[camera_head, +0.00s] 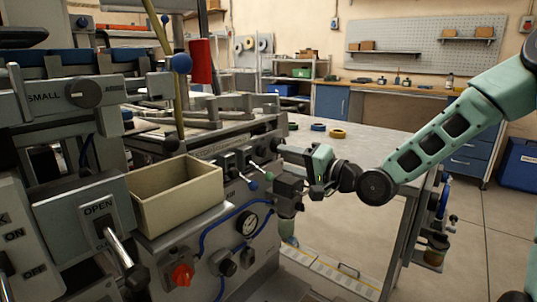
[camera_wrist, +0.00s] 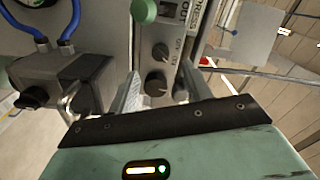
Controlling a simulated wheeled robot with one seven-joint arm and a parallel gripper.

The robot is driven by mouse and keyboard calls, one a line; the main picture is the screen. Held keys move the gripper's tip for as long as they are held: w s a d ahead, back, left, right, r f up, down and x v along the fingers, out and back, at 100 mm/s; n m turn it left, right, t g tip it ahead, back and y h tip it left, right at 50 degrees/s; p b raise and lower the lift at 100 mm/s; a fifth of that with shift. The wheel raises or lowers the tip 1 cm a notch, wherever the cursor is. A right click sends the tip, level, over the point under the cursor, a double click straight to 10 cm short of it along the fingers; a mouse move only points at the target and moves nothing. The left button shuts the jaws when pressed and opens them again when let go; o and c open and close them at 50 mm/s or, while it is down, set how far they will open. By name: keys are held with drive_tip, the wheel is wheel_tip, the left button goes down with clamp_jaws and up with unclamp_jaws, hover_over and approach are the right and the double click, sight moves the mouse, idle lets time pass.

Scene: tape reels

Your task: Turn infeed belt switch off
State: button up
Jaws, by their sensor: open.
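My gripper (camera_head: 284,151) reaches in from the right to the front panel of the grey machine (camera_head: 165,245). In the wrist view my gripper (camera_wrist: 165,92) has its two fingers apart, one on each side of a dark round knob (camera_wrist: 156,84). I cannot tell whether they touch it. No label in view reads infeed belt, so I cannot tell which control is that switch. In the head view my gripper and wrist hide part of the panel.
A green knob (camera_wrist: 144,11) and a black fitting with blue hoses (camera_wrist: 75,85) are close by. A workbench (camera_head: 365,150) stands behind.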

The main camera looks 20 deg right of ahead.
sight(266, 153)
drive_tip(key=b+x, duration=0.1)
drive_tip(key=x, duration=0.6)
drive_tip(key=c, duration=1)
